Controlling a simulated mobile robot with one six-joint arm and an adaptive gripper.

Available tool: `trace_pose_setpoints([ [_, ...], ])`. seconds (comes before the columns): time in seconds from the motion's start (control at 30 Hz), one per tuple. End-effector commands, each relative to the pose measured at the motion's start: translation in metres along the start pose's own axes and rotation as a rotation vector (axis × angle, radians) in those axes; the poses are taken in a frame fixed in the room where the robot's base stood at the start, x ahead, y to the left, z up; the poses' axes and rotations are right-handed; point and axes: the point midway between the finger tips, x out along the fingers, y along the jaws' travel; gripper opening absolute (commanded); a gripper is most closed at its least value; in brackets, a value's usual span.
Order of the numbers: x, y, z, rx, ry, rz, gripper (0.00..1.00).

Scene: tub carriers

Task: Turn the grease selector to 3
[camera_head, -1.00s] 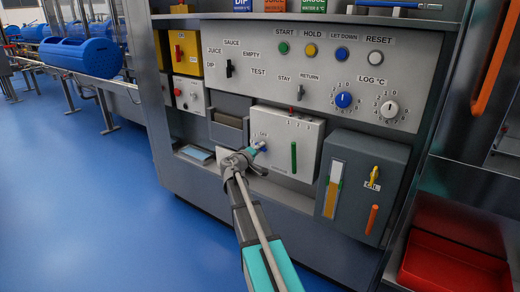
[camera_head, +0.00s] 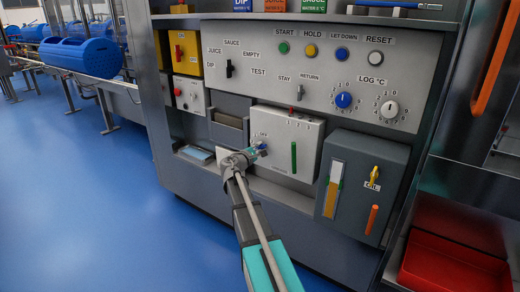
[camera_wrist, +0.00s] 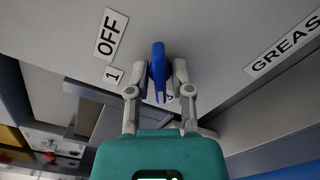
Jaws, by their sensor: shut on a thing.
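The grease selector is a blue knob (camera_head: 262,146) on the front of a white box (camera_head: 312,148) under the main panel. In the wrist view the blue knob (camera_wrist: 158,58) stands between the two fingertips. My gripper (camera_wrist: 160,72) is shut on it, one finger on each side. In the head view my gripper (camera_head: 250,153) reaches the knob from the lower left. Labels OFF (camera_wrist: 110,34), 1 (camera_wrist: 114,74) and GREASE (camera_wrist: 288,42) show around the knob. Another label is mostly hidden behind the fingers, so I cannot tell which mark the knob points to.
A green slider (camera_head: 294,157) is on the same box, right of the knob. The main panel (camera_head: 260,97) with buttons and dials is above. Blue floor (camera_head: 110,220) is clear at left.

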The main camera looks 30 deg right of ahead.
Motion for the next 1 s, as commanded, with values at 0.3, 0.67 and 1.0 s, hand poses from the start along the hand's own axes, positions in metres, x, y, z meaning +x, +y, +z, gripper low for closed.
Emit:
trace_pose_setpoints([
  [0.3,0.0009,-0.0001,0.0003,-0.182,-0.001,-0.001,0.00],
  [0.67,0.0009,-0.0002,0.0003,-0.230,-0.001,-0.001,0.00],
  [1.0,0.0007,-0.0001,0.0003,-0.229,-0.001,-0.001,0.49],
])
